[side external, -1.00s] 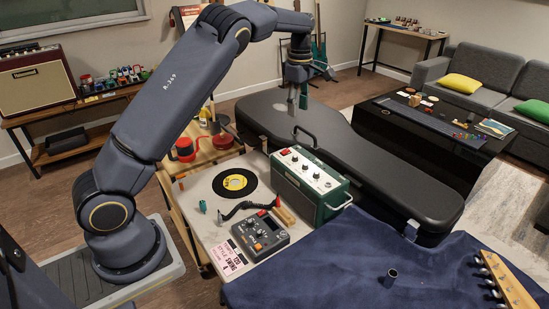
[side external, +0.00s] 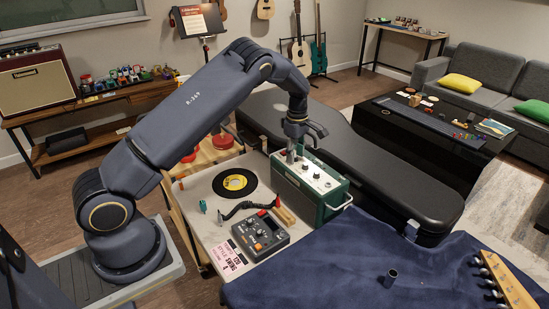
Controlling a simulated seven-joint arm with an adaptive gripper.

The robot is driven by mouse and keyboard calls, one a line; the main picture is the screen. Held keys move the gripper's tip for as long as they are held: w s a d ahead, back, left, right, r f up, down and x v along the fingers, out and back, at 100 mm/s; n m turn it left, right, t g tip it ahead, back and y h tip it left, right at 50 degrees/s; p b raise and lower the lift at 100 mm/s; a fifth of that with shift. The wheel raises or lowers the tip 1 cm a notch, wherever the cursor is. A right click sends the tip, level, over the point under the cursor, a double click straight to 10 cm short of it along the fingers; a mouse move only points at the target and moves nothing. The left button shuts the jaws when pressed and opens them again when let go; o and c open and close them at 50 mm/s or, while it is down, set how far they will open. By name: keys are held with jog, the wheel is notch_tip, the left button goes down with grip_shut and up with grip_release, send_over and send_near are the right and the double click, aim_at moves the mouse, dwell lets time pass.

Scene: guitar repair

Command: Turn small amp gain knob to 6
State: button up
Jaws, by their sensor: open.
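The small amp (side external: 308,196) is a green box with a pale top panel and a metal handle at its right end. It stands on the white bench top. Several knobs show on its top panel; the clearest are a middle knob (side external: 316,175) and one nearer the right end. Their markings are too small to read. My gripper (side external: 291,158) is open and points down at the left end of the amp's panel, close above or around what is there. It hides that end of the panel, so I cannot tell whether it touches a knob.
A pedal (side external: 260,237), a coiled black cable (side external: 237,210) and a yellow-labelled record (side external: 235,182) lie left of the amp. A black guitar case (side external: 380,178) lies behind it. Blue cloth (side external: 350,265) covers the front right, with a small dark cylinder (side external: 391,277) on it.

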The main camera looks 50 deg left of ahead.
grip_shut()
dwell(0.4)
jog(key=shift+m, duration=0.3)
jog(key=m, duration=0.3)
jog(key=shift+m, duration=0.3)
jog(key=m, duration=0.4)
jog(key=shift+m, duration=0.3)
jog(key=m, duration=0.4)
jog(key=shift+m, duration=2.5)
